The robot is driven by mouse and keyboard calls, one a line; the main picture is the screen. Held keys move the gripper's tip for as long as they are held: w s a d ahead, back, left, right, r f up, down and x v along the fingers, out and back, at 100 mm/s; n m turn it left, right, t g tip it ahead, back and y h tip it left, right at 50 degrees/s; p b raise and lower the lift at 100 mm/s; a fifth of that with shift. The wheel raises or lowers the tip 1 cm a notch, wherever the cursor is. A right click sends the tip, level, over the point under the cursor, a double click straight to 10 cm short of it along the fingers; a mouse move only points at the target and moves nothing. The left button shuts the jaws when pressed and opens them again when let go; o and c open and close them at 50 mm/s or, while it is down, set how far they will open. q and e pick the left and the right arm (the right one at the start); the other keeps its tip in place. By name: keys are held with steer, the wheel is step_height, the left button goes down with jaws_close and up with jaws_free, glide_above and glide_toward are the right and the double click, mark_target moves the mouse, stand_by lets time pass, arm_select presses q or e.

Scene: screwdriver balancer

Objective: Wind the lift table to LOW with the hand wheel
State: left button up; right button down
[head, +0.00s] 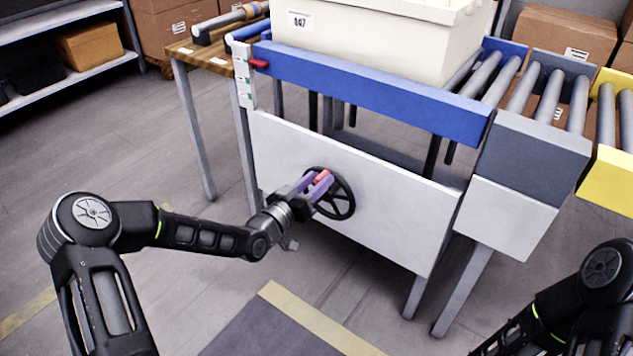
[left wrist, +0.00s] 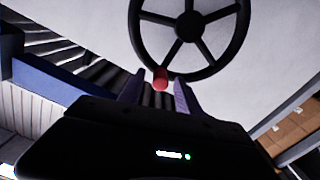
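The lift table (head: 370,88) has a blue top frame and a white front panel (head: 390,215). The black hand wheel (head: 348,203) is on that panel and shows in the left wrist view (left wrist: 187,27). Its red knob (head: 323,175) is at the wheel's upper left in the head view and at its lower rim in the left wrist view (left wrist: 160,78). My left gripper (head: 317,183) is at the knob, its purple fingers open on either side with visible gaps. A red pointer (head: 258,63) sits near the top of a white scale (head: 243,78); its labels are unreadable. My right gripper is out of view.
A cream tote (head: 385,40) rests on the lift table. A roller conveyor (head: 540,100) with a yellow section (head: 610,172) adjoins at right. A wooden bench (head: 205,58) stands behind left. The floor before the panel is clear, with a dark mat (head: 265,330).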

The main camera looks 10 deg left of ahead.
arm_select(q)
jaws_close()
stand_by(1.2)
